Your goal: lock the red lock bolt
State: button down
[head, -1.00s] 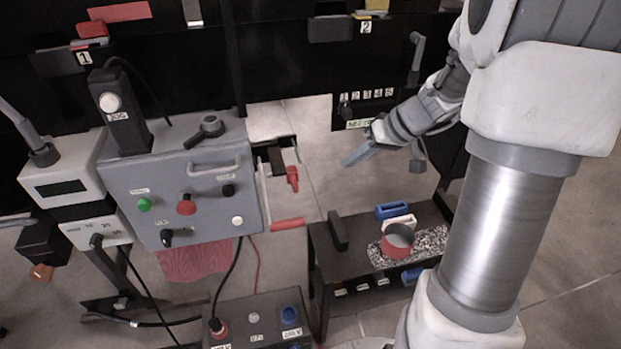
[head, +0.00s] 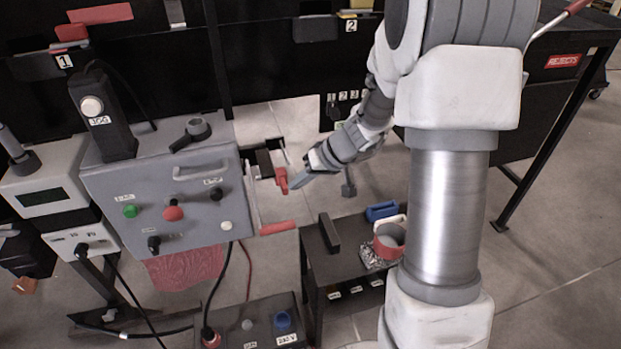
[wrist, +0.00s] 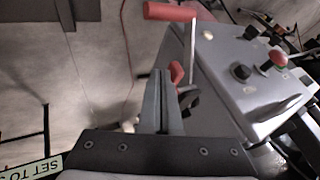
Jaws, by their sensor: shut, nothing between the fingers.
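The red lock bolt (head: 281,180) appears to be the small upright red piece on the dark bracket at the right side of the grey control box (head: 160,190). In the wrist view the red piece (wrist: 177,72) shows just right of the fingertips, partly behind them. My gripper (head: 295,183) is shut and empty, its tips pointing left, close to the right of the red piece. In the wrist view its closed fingers (wrist: 161,75) stand upright beside the red piece. Whether they touch it I cannot tell.
A red-handled crank (head: 278,228) sticks out below the bolt; its handle also shows in the wrist view (wrist: 170,12). A low dark bench (head: 345,235) with a red cup (head: 389,240) and a blue block (head: 382,211) stands below my arm. A dark rack is behind.

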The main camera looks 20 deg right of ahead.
aim_at(283, 187)
dwell(0.3)
jog(key=a+b, duration=0.2)
jog(key=a, duration=0.1)
jog(key=shift+a, duration=0.15)
dwell(0.3)
